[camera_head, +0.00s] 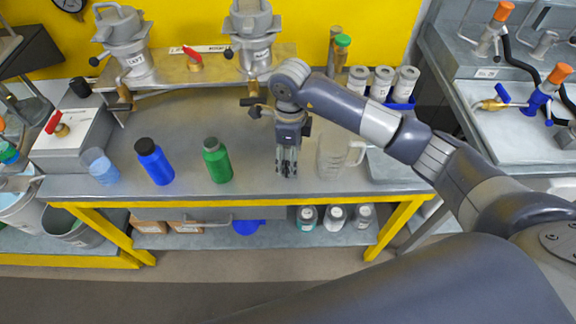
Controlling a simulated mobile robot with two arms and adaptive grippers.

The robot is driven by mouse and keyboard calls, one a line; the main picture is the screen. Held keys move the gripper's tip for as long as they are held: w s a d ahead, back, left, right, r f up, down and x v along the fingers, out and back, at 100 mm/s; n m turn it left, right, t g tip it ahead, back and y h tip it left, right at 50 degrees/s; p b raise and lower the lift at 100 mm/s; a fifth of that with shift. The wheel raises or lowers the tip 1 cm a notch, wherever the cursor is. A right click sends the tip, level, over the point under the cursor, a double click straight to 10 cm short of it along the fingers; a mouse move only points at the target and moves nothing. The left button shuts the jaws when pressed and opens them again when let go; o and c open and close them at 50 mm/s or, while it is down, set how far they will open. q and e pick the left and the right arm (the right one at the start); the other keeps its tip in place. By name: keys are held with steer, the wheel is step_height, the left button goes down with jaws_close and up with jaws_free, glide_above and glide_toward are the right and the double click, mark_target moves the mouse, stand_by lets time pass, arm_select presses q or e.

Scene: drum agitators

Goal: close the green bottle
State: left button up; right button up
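The green bottle (217,162) stands upright near the front edge of the grey bench, right of the blue bottle. My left gripper is not in view.
A blue bottle (155,163) with a black cap and a clear blue beaker (101,167) stand left. A clear jug (339,157) stands right of my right gripper. Bench space beside the green bottle is clear.

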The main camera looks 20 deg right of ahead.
steer(key=shift+f, duration=1.85)
steer(key=shift+s, duration=0.1)
steer(key=c, duration=0.8)
steer(key=shift+r, duration=0.1)
steer(key=shift+r, duration=0.4)
step_height(320, 180, up, 2)
steer(key=shift+r+b, duration=0.15)
steer(key=shift+b, duration=0.25)
steer(key=s+a+r+b, duration=0.1)
steer(key=s+a, duration=0.3)
steer(key=s, duration=0.2)
steer(key=s+a+b, duration=0.2)
steer(key=s+a, duration=0.2)
steer(key=s, duration=0.3)
steer(key=shift+s+a+r, duration=0.3)
steer(key=shift+r, duration=0.1)
